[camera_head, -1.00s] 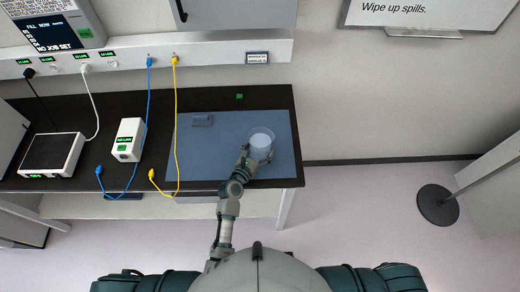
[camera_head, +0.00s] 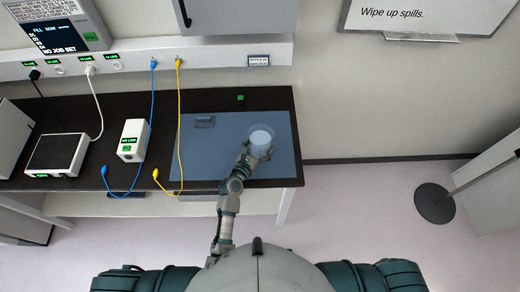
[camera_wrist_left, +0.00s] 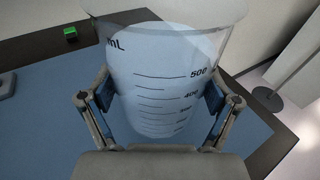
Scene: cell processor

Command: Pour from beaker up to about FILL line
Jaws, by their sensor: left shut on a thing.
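A clear beaker (camera_head: 261,136) with pale liquid is over the right part of the blue mat (camera_head: 210,165). In the left wrist view the beaker (camera_wrist_left: 165,85) shows black mL marks, with 500 near the top. My left gripper (camera_head: 254,154) is shut on the beaker, a finger on each side of its wall. The beaker looks about upright; I cannot tell whether it touches the mat. A small grey-blue object (camera_head: 204,121) lies at the mat's upper left. I see no FILL line mark. My right gripper is not in view.
A white box (camera_head: 132,140) and a flat device (camera_head: 58,154) stand left on the black bench (camera_head: 80,110). Blue (camera_head: 150,100) and yellow (camera_head: 178,110) cables hang down to the bench. A small green block (camera_head: 240,99) sits behind the mat. The mat's middle is clear.

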